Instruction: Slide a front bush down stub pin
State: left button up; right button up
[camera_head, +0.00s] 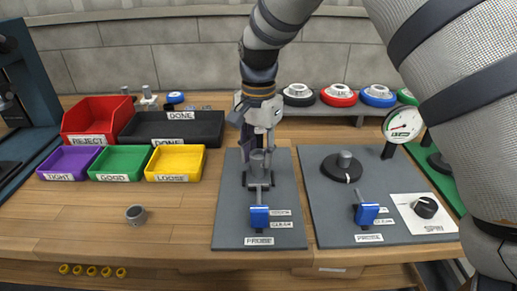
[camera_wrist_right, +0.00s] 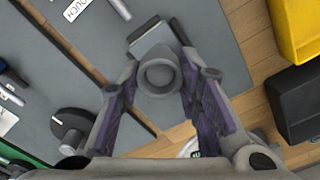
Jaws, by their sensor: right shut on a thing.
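My right gripper (camera_head: 259,143) points down over the left grey board (camera_head: 230,215). It is shut on a grey bush (camera_head: 257,160), a short hollow cylinder, above a dark fixture (camera_head: 246,181) on that board. In the right wrist view the bush (camera_wrist_right: 158,74) sits between the two fingertips (camera_wrist_right: 160,84), its round opening facing the camera. The stub pin is hidden by the bush and fingers; I cannot tell how far the bush is on it. My left gripper is not in view.
A blue-handled probe (camera_head: 259,217) lies in front on the same board. The right board (camera_head: 325,220) carries a dark round post (camera_head: 342,167), another probe (camera_head: 366,213) and a spin knob (camera_head: 425,207). Yellow (camera_head: 175,164), green (camera_head: 120,163) and purple (camera_head: 68,163) trays stand left.

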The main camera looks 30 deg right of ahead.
jog(key=shift+f, duration=0.35)
jog(key=o, duration=1.3)
notch_tip(320, 180, up, 12)
